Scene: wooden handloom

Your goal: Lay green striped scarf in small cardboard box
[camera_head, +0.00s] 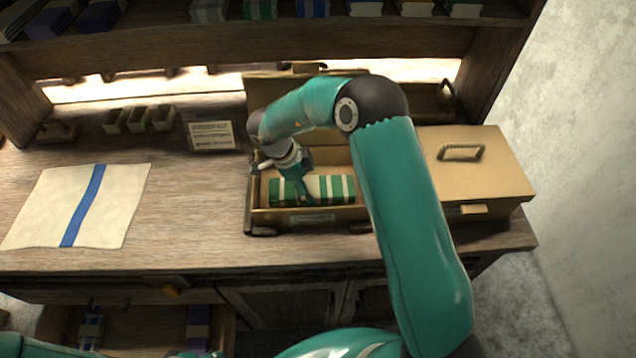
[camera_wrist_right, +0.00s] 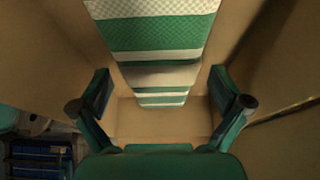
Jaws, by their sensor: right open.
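The green striped scarf (camera_head: 325,189), folded flat with green and white bands, lies inside the open cardboard box (camera_head: 350,214) on the bench. In the right wrist view, the scarf (camera_wrist_right: 150,55) stretches from the top edge down between my fingers, with tan box walls (camera_wrist_right: 50,40) around it. My right gripper (camera_head: 292,184) is down inside the box at the scarf's left part. In the right wrist view its fingers (camera_wrist_right: 163,97) are spread wide, one on each side of the scarf's end and apart from it. My left gripper is out of view.
A lidded tan box (camera_head: 490,170) with a handle stands right of the open one. A cream cloth with a blue stripe (camera_head: 125,200) lies at left. A small sign (camera_head: 211,136) and small wooden bins (camera_head: 138,120) stand behind. A drawer (camera_head: 70,325) is open below.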

